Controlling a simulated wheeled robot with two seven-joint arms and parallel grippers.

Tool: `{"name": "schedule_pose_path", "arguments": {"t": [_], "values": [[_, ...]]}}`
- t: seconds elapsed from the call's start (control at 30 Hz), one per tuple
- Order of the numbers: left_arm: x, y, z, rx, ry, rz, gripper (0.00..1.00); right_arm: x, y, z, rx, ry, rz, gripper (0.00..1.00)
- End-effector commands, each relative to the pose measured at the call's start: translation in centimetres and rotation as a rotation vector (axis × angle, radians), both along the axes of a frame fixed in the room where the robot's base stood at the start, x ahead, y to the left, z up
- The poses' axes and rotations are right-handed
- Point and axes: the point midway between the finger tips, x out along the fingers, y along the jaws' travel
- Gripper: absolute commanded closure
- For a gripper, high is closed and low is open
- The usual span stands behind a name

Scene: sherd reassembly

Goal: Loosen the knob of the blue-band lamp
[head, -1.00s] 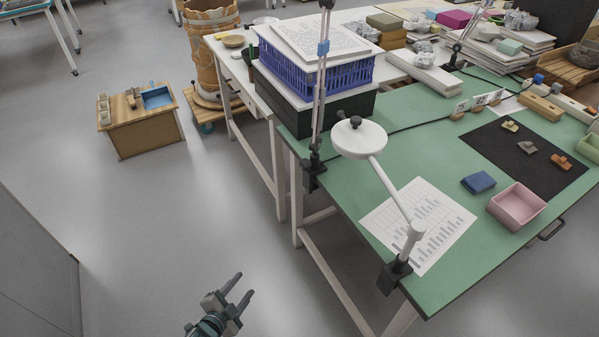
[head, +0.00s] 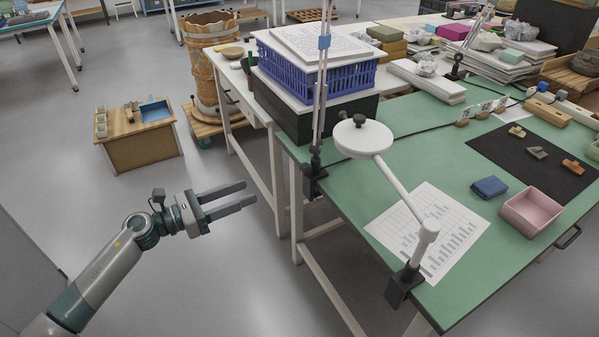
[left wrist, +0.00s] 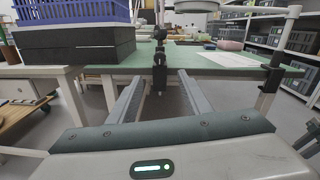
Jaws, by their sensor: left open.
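The blue-band lamp (head: 324,42) has thin upright rods with a blue band, and its top is cut off in the head view. Its black clamp (head: 314,182) grips the green table's near left edge. The clamp also shows in the left wrist view (left wrist: 160,72), between my finger lines and beyond them, with a dark joint (left wrist: 160,33) above it. I cannot tell which dark part is the knob. My left gripper (head: 250,193) is open and empty, left of the clamp and apart from it, with its fingers pointing toward the table. My right gripper is not in view.
A second lamp with a round white head (head: 362,140) is clamped at the green table's (head: 460,262) front corner. A blue crate (head: 340,78) on a black box (head: 300,122) stands beside the blue-band lamp. The floor around my left arm is clear.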

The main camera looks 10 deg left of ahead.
Motion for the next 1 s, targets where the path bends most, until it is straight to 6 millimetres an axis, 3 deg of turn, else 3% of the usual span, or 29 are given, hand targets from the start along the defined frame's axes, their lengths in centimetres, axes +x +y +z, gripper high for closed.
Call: {"name": "schedule_pose_path", "arguments": {"t": [0.37, 1.0], "values": [[1.5, -1.8, 0.2, -0.006, 0.002, 0.002, 0.55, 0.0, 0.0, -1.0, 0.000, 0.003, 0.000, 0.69], [8.2, -10.6, 0.1, -0.005, 0.002, 0.001, 0.55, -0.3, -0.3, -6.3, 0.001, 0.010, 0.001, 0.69]]}}
